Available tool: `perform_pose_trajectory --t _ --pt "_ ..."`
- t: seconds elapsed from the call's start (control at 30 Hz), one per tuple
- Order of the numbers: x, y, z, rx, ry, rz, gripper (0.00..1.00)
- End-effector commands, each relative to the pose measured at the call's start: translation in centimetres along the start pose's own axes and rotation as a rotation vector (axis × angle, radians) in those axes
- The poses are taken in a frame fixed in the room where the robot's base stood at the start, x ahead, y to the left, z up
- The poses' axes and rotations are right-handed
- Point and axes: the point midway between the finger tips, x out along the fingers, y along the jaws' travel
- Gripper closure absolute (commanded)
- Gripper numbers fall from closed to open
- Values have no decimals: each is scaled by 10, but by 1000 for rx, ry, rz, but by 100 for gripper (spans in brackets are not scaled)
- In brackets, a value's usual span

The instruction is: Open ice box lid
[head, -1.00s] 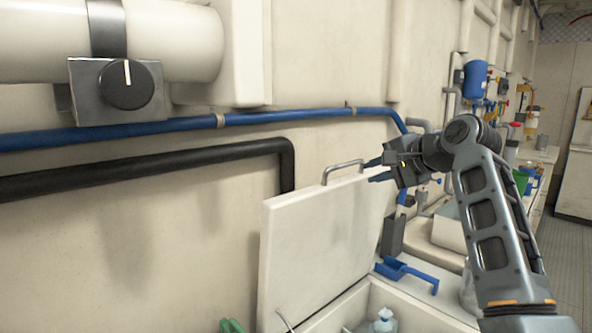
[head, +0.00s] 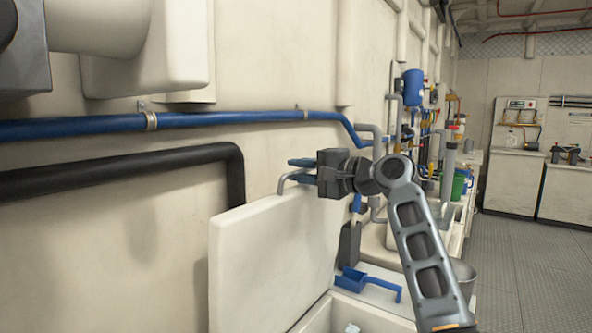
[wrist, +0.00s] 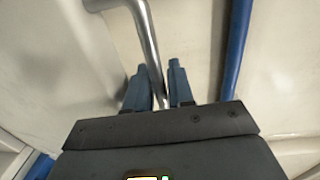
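The white ice box lid (head: 268,258) stands raised, nearly upright, in front of the wall in the head view. Its metal bar handle (head: 283,183) is at the top edge, and part is hidden by my gripper. My gripper (head: 296,171) is at this handle, with its blue fingers pointing left. In the wrist view the handle bar (wrist: 145,38) runs between the two fingers (wrist: 160,82), which are close together on either side of it and appear shut on it. The ice box (head: 318,318) below is open; only a corner shows.
A blue pipe (head: 225,119) and a black pipe (head: 120,172) run along the wall behind. A counter with bottles and buckets extends farther back. The floor (head: 510,260) at right is clear.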

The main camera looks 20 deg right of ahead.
Motion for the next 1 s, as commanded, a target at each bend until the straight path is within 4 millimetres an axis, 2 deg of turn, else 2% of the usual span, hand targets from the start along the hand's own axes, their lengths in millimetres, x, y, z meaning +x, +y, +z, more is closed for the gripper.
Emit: perform_pose_trajectory --t 0.13,0.37,0.63,1.0 --pt "9 0 1 -1 -1 0 78" --pt "10 0 0 -1 0 1 78" --pt "10 0 0 -1 0 1 100" --pt "9 0 0 -1 0 1 100"
